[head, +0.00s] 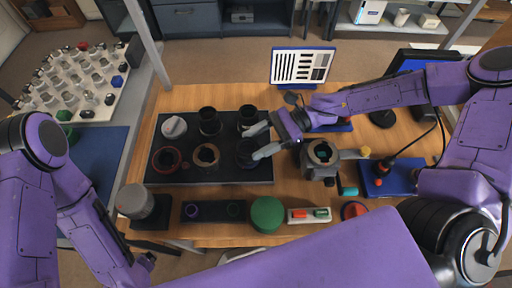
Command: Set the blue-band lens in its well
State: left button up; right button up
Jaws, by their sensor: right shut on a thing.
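My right gripper (256,143) reaches in from the right over the black mat (215,177). Its pale fingers are shut on a dark, bluish round part (246,155) at the mat's right side. The part is partly covered by the fingers, and I cannot make out a clear blue band or whether it touches the mat. A small black tray (214,211) in front of the mat has two round places; the left one shows a purple-blue ring (193,210). My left gripper (145,264) is low at the bottom left, away from these parts; its fingers are unclear.
The mat also bears two black cylinders (209,121), a red-ringed part (166,159), a brown-centred ring (206,156) and a white knob (173,127). A grey metal body (321,155) stands right of the gripper. A green disc (267,214) is at the front edge.

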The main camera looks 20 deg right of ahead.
notch_tip(320, 180, down, 3)
jog(key=shift+w+r+b, duration=0.1)
jog(key=shift+r+b, duration=0.1)
jog(key=shift+b, duration=0.35)
jog(key=shift+s+d+r, duration=0.1)
jog(key=shift+s+r, duration=0.15)
jog(key=shift+r, duration=0.15)
jog(key=shift+f, duration=0.15)
jog(key=o, duration=1.1)
jog(key=shift+c, duration=0.2)
jog(key=shift+w, duration=0.1)
jog(key=shift+r+p, duration=0.25)
jog(key=shift+p, duration=0.1)
jog(key=v, duration=0.7)
jog(key=shift+d+f, duration=0.1)
jog(key=shift+d, duration=0.15)
